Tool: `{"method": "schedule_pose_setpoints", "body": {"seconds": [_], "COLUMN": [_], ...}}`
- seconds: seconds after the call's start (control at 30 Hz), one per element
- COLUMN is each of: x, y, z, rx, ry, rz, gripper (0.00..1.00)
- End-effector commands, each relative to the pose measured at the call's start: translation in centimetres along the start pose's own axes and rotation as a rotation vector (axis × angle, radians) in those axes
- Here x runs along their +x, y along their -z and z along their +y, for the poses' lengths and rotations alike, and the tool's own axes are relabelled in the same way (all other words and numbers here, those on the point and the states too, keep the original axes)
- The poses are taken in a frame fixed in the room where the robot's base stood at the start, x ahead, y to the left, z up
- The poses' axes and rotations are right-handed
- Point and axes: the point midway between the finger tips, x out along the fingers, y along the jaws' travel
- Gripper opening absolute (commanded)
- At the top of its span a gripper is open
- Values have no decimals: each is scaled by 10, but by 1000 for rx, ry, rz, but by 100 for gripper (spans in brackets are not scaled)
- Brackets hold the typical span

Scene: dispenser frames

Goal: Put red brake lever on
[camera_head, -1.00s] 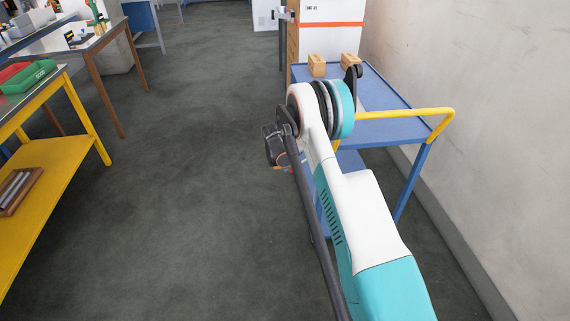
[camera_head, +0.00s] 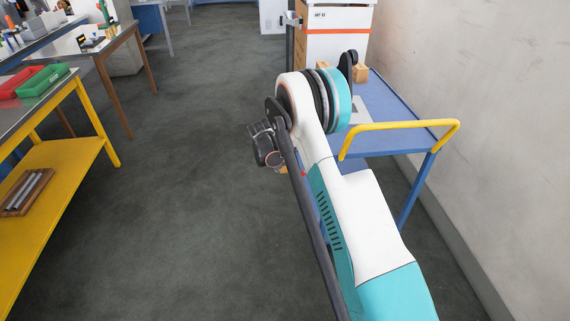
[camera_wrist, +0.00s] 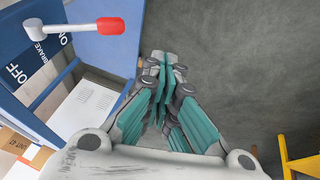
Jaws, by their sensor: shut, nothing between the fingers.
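The brake lever shows in the wrist view at upper left, a grey arm with a red grip (camera_wrist: 110,26). Its round pivot sits on a blue panel (camera_wrist: 35,75) with white lettering, BRAKE and OFF, and ON partly behind the lever. The grip points right in the picture. My gripper (camera_wrist: 164,65) has its teal fingers together and empty, to the right of and below the red grip, apart from it. Grey floor shows beyond the fingertips. In the head view my arm hides the gripper and the lever.
A blue trolley (camera_head: 385,100) with a yellow handle (camera_head: 400,126) stands right of my arm, near the wall. White boxes (camera_head: 335,40) stand behind it. A yellow-framed table (camera_head: 60,160) is at left. Open floor (camera_head: 190,180) lies between.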

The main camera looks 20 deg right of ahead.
Motion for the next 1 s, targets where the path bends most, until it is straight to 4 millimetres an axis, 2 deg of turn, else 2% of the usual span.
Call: {"method": "schedule_pose_setpoints", "body": {"seconds": [0.03, 0.23, 0.83, 0.93, 1.0], "x": [-9, -23, -26, -39, -57], "y": [0, -2, -2, -1, 2], "z": [-5, -17, -19, -17, -14], "rx": [-3, -1, -1, -3, -7], "ry": [0, -1, 0, 6, 14], "rz": [1, 1, 1, 4, 9], "gripper": [0, 0, 0, 0, 0]}}
